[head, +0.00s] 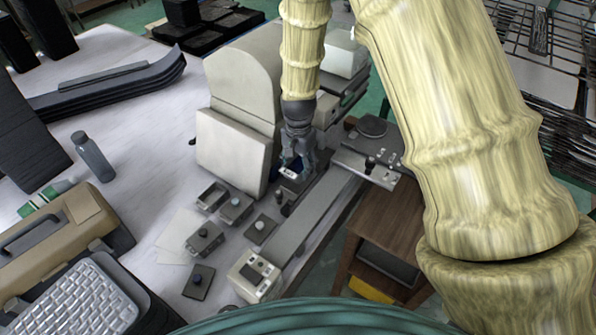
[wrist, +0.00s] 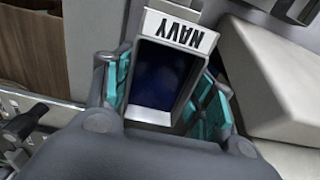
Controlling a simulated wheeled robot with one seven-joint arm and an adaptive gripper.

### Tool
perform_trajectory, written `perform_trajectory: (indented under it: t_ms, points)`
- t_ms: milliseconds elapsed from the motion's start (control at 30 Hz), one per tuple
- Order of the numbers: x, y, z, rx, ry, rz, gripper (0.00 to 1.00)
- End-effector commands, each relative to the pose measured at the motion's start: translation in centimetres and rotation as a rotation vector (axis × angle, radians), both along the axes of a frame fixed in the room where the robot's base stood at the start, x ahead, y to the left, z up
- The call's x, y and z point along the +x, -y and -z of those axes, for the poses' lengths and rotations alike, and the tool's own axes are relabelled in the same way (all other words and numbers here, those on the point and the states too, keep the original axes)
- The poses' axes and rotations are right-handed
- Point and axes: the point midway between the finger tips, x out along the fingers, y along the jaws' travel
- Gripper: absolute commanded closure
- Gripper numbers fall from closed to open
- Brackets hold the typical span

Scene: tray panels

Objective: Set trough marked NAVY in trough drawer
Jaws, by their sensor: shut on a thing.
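The trough marked NAVY (wrist: 180,30) is a small open box with a white label end and a dark blue inside. The label reads upside down in the wrist view. My gripper (wrist: 165,95) is shut on it, with teal finger pads on both sides. In the head view my gripper (head: 297,160) points down beside the pale machine, and the trough (head: 289,172) shows small between its fingers. A narrow dark tray-like part (head: 287,197) lies just below it. I cannot tell whether this is the trough drawer or whether the trough touches it.
Two open grey troughs (head: 212,196) (head: 236,208) stand on the table to the left. Several knobbed pieces (head: 205,238) lie in front. The pale machine (head: 235,150) stands close at left; a long grey rail (head: 315,212) runs at right.

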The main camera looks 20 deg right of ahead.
Motion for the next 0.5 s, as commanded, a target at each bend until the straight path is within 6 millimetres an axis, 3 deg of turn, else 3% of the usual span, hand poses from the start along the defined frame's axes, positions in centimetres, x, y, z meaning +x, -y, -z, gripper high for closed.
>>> perform_trajectory:
  t_ms: [300, 500]
  points:
    - [0.0, -0.2, 3.0, 0.000, -0.003, -0.002, 0.78]
    - [0.0, -0.1, 3.9, 0.000, 0.000, -0.002, 0.78]
